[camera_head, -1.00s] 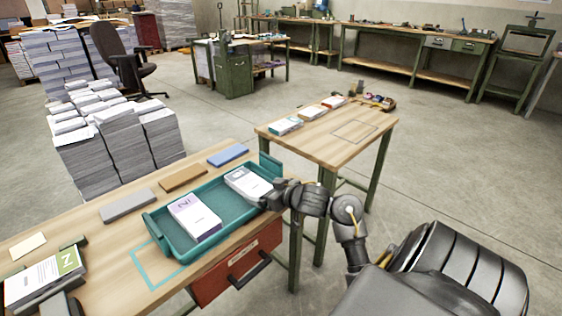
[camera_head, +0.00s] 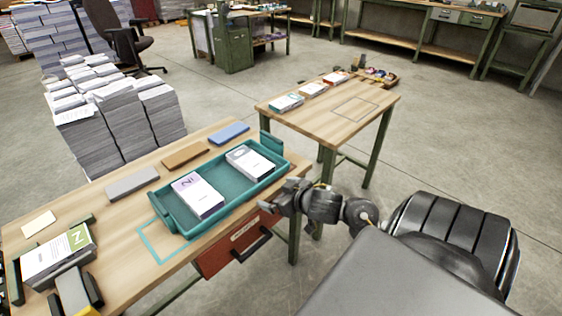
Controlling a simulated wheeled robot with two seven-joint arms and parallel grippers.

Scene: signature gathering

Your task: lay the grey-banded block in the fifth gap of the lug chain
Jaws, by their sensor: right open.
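A white block with a grey band (camera_head: 250,163) lies in the right half of the teal tray (camera_head: 228,207). A white block with a purple band (camera_head: 198,195) lies in the tray's left half. My right gripper (camera_head: 267,207) is open and empty, just off the tray's front right side, apart from the grey-banded block. At the lower left, a green-banded block (camera_head: 52,258) and a grey piece (camera_head: 72,290) sit among dark upright lugs, which may be the lug chain; the frame edge cuts it off, so its gaps cannot be counted. My left gripper is not in view.
Grey (camera_head: 132,183), brown (camera_head: 186,155) and blue (camera_head: 229,134) flat pads lie behind the tray. A teal outline (camera_head: 150,243) marks the table left of it. A second table (camera_head: 330,125) with several blocks stands beyond. A red drawer (camera_head: 232,252) juts below the front edge.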

